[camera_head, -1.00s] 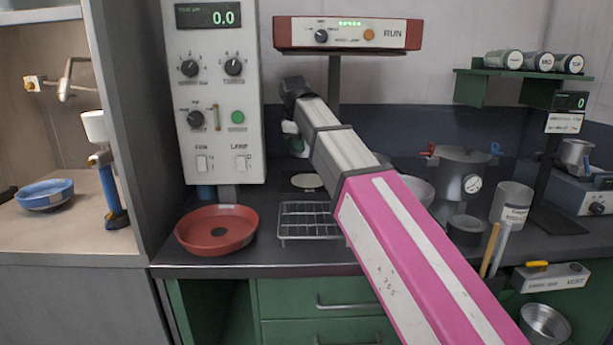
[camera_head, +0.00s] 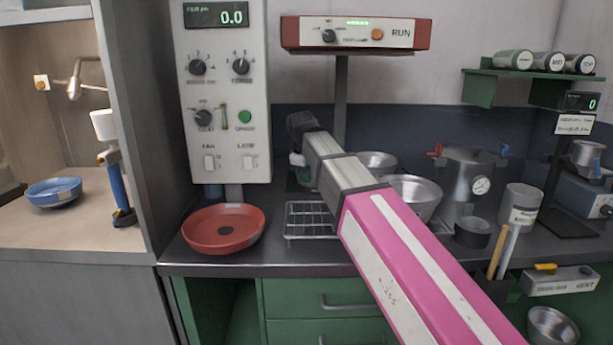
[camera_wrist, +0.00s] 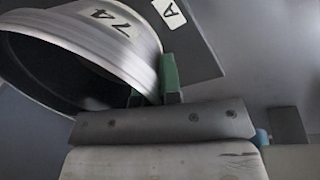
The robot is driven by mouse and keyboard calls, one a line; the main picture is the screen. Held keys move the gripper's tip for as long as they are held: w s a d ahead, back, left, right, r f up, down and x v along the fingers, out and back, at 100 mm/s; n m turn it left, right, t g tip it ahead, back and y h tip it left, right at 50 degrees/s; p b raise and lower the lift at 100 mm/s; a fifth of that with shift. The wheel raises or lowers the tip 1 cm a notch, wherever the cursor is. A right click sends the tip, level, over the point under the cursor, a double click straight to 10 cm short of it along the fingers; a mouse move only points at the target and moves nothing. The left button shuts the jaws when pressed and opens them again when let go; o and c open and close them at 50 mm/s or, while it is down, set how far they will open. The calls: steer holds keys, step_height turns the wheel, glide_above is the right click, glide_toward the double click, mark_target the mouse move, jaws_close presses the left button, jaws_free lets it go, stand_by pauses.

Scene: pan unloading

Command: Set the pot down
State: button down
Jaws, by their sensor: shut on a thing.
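The pot (camera_wrist: 125,35) shows in the wrist view as a pale metal vessel with a dark inside and the marking "74". It is tilted in that picture. My gripper (camera_wrist: 170,80) has green fingers closed at its rim, on the right. A dark panel with a white "A" label (camera_wrist: 170,12) lies behind the pot; I cannot tell whether they touch. In the head view my gripper (camera_head: 301,172) is low over the back of the counter, left of my forearm. The held pot cannot be made out there.
A red dish (camera_head: 190,235) and wire rack (camera_head: 305,236) stand at the counter's front. Metal bowls (camera_head: 425,205), a large pot with red and blue handles (camera_head: 458,185) and a beaker (camera_head: 520,205) stand right. A control panel (camera_head: 215,140) hangs on the left.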

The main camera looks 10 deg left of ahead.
steer(key=c, duration=1.3)
jaws_free()
steer(key=shift+f, duration=0.1)
steer(key=v, duration=1.2)
